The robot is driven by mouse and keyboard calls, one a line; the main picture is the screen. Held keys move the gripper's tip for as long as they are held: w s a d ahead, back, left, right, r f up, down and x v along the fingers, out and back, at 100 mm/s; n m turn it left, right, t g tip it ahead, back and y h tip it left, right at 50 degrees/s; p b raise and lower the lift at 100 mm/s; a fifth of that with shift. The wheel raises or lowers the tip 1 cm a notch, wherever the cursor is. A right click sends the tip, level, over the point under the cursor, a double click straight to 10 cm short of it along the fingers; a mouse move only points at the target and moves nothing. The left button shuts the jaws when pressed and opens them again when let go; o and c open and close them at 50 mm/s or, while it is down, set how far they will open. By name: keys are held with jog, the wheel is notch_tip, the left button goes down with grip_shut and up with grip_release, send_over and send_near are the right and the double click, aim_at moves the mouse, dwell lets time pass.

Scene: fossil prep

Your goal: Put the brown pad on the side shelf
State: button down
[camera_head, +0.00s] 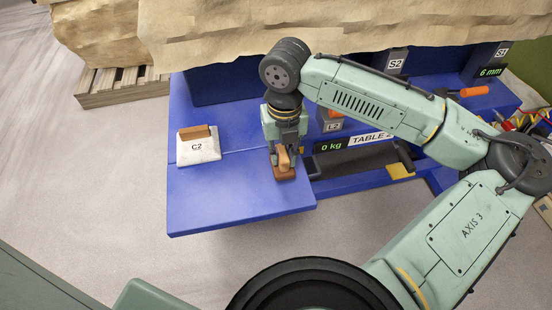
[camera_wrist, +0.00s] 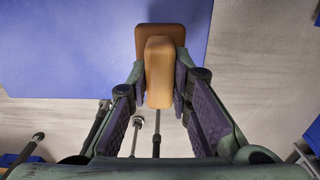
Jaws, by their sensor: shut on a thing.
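The brown pad (camera_head: 285,174) has a flat base and a lighter raised grip on top. My gripper (camera_head: 283,153) points down and is shut on that grip. In the wrist view the pad (camera_wrist: 145,35) shows beyond the fingers, with its grip (camera_wrist: 159,75) between them. The pad is at the right end of the blue side shelf (camera_head: 225,200), close to its edge. I cannot tell whether its base touches the shelf or is just above it.
A white bag marked C2 (camera_head: 199,150) with a brown block (camera_head: 195,132) on top lies on the blue surface to the left. A black tray area (camera_head: 350,160) and a yellow-ended tool (camera_head: 400,170) are at right. The shelf's middle and front are clear.

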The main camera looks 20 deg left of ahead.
jog(key=shift+a, duration=0.3)
jog(key=f, duration=0.2)
jog(key=shift+s+a+f, duration=0.2)
jog(key=shift+a+f, duration=0.15)
jog(key=shift+f, duration=0.45)
jog(key=shift+f, duration=0.1)
jog(key=c, duration=1.5)
grip_release()
jog(key=shift+o, duration=0.2)
notch_tip(320, 180, up, 12)
jog(key=shift+p, duration=0.4)
